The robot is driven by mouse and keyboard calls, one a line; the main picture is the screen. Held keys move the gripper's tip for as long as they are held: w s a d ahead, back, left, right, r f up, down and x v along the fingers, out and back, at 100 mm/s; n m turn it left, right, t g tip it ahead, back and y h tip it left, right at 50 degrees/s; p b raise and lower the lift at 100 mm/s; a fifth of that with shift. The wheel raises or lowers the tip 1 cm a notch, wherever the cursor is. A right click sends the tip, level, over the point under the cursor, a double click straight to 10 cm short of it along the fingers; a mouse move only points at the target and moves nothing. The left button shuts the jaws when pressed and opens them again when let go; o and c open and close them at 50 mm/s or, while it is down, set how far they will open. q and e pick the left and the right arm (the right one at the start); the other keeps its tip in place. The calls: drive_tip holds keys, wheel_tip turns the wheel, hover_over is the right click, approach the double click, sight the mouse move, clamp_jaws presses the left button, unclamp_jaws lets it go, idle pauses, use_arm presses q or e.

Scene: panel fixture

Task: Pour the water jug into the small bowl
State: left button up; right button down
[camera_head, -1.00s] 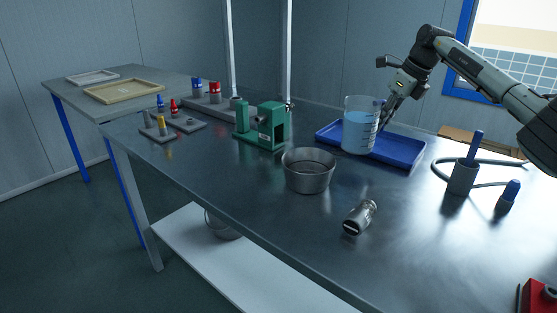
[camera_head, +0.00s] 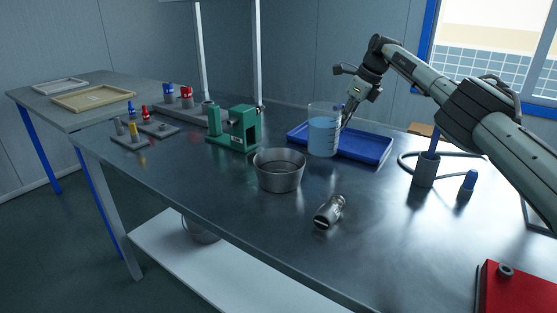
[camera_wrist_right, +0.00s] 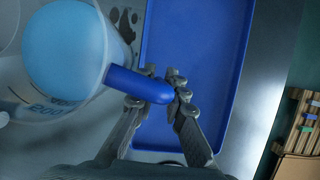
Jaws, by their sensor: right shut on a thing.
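The water jug (camera_head: 323,133) is a clear, graduated beaker of light blue water with a blue handle (camera_wrist_right: 135,83). It is upright in the head view, overlapping the near edge of the blue tray (camera_head: 367,147); I cannot tell how high it is above the table. My right gripper (camera_head: 346,120) is shut on the handle, with its fingers (camera_wrist_right: 158,92) on either side of it in the wrist view. The small bowl (camera_head: 279,172), round grey metal, stands on the table to the left and nearer; its visible inside looks empty. My left gripper is not in view.
A green machine (camera_head: 235,130) stands left of the bowl. A metal canister (camera_head: 329,211) lies in front of it. A grey holder (camera_head: 425,170) with a blue rod and cable is to the right, and a red box (camera_head: 515,288) is at the near right.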

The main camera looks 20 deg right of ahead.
sight(337, 110)
drive_tip(key=a+r+t+h, duration=0.1)
drive_tip(key=h, duration=0.1)
drive_tip(key=s+a+r+n+t+h, duration=0.1)
drive_tip(key=shift+a+r+h, duration=0.2)
drive_tip(key=shift+r+h, duration=0.2)
drive_tip(key=shift+s+a+r+h, duration=0.2)
drive_tip(key=shift+a+r+h, duration=0.1)
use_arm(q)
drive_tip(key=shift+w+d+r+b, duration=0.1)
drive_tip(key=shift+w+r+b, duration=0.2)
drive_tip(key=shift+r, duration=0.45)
use_arm(e)
drive_tip(key=shift+s+a+r, duration=0.1)
